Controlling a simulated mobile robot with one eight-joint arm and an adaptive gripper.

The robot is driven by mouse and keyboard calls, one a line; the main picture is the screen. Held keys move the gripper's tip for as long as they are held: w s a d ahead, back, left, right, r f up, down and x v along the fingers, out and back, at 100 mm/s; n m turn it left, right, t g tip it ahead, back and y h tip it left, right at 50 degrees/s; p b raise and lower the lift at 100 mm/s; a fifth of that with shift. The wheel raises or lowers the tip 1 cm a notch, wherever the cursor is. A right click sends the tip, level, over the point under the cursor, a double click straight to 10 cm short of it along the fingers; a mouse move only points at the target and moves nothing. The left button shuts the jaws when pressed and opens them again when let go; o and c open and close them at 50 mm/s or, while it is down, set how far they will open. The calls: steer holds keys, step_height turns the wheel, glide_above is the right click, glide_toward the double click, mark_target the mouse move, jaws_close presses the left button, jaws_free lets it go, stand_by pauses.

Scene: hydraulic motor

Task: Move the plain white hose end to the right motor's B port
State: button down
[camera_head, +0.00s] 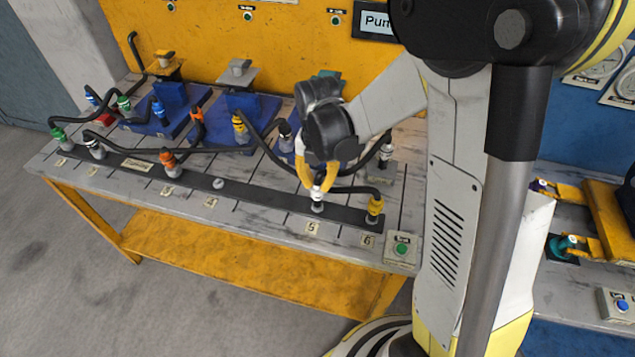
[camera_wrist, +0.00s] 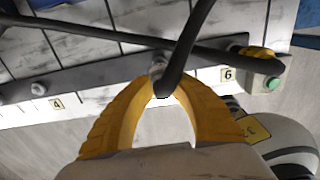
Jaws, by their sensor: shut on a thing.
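My gripper (camera_head: 318,180) has its yellow fingers shut on the plain white hose end (camera_head: 317,194), directly over port 5 (camera_head: 317,207) of the dark manifold bar (camera_head: 270,195). I cannot tell whether the hose end is seated or slightly lifted. In the wrist view, my gripper (camera_wrist: 160,93) closes around the end of a black hose (camera_wrist: 188,45), beside a metal fitting (camera_wrist: 157,63) on the bar. The right blue motor (camera_head: 287,143) stands behind my gripper, mostly hidden by my arm; its B port cannot be made out.
The yellow hose end (camera_head: 375,205) stands at port 6, close right. The orange hose end (camera_head: 168,160) stands farther left; port 4 (camera_head: 218,184) looks empty. The middle motor (camera_head: 240,115) and left motor (camera_head: 150,120) stand behind, with black hoses crossing. A green-button box (camera_head: 401,249) is front right.

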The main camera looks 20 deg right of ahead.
steer(key=shift+r, duration=0.25)
steer(key=shift+r+p, duration=1.1)
steer(key=shift+r, duration=0.3)
steer(key=c, duration=2.1)
jaws_free()
jaws_close()
step_height(320, 180, up, 8)
steer(key=p, duration=0.6)
steer(key=shift+r, duration=0.25)
